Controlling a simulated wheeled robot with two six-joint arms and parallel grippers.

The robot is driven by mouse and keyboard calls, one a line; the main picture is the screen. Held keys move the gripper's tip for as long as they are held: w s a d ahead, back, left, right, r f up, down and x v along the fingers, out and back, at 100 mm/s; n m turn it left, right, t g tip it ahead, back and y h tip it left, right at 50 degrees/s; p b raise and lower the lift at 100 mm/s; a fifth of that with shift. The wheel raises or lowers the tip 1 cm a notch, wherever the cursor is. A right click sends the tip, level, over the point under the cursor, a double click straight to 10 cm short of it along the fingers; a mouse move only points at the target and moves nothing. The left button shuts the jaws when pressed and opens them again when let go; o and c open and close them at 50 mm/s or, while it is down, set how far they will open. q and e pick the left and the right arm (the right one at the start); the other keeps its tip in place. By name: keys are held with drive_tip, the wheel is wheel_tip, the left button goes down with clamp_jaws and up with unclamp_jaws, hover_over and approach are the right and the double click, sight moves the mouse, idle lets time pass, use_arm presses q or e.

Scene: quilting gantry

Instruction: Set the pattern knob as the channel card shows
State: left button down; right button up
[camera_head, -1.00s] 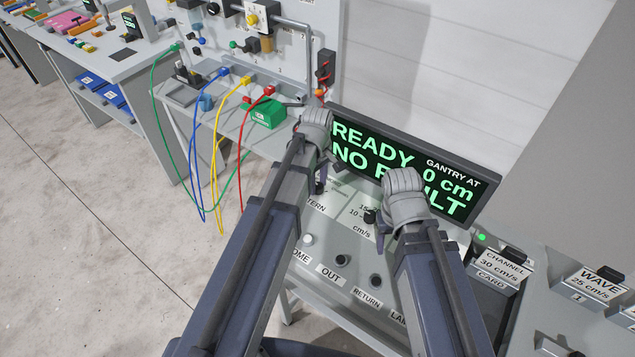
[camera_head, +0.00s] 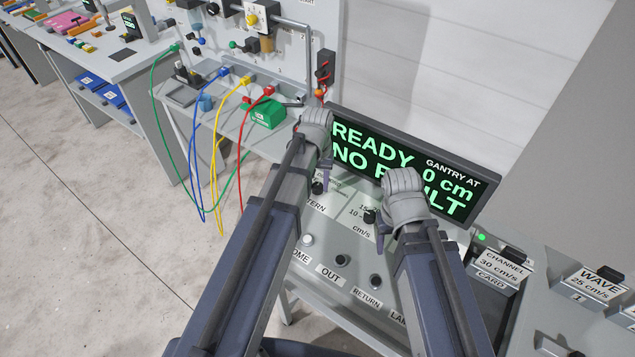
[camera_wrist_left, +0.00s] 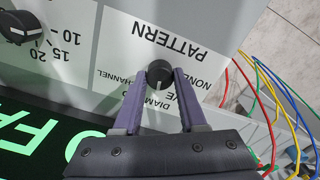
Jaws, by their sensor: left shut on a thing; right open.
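The pattern knob (camera_wrist_left: 159,75) is black and round on the white panel, with NONE, WAVE, DIAMOND and CHANNEL lettered around it. Its pointer direction is hard to read. My left gripper (camera_wrist_left: 160,76) has its purple fingers shut on both sides of the knob. In the head view the knob (camera_head: 317,187) shows just below my left gripper (camera_head: 322,174). The channel card (camera_head: 502,262), at the right, reads CHANNEL, 30 cm/s; any finer detail is too small. My right gripper (camera_head: 380,235) is open beside the speed knob (camera_head: 371,215), its fingers partly hidden by the wrist.
The display (camera_head: 465,190) behind the panel reads READY, NO FAULT, GANTRY AT 0 cm, partly hidden by my wrists. Buttons, including OUT (camera_head: 341,260) and RETURN (camera_head: 376,281), line the panel's front. A wave card (camera_head: 600,283) stands at right. Coloured cables (camera_head: 217,150) hang at left.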

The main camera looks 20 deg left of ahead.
sight(318, 186)
use_arm(q)
drive_tip(key=m, duration=0.5)
drive_tip(key=shift+m, duration=0.3)
drive_tip(key=m, duration=0.5)
drive_tip(key=shift+m, duration=0.3)
drive_tip(key=shift+c, duration=2.3)
unclamp_jaws()
drive_tip(key=shift+r, duration=0.15)
use_arm(e)
drive_tip(key=shift+r, duration=0.1)
use_arm(q)
wheel_tip(318, 186, up, 8)
drive_tip(key=p, duration=0.8)
drive_tip(key=shift+f, duration=0.2)
use_arm(e)
wheel_tip(318, 186, up, 8)
drive_tip(key=shift+f, duration=0.2)
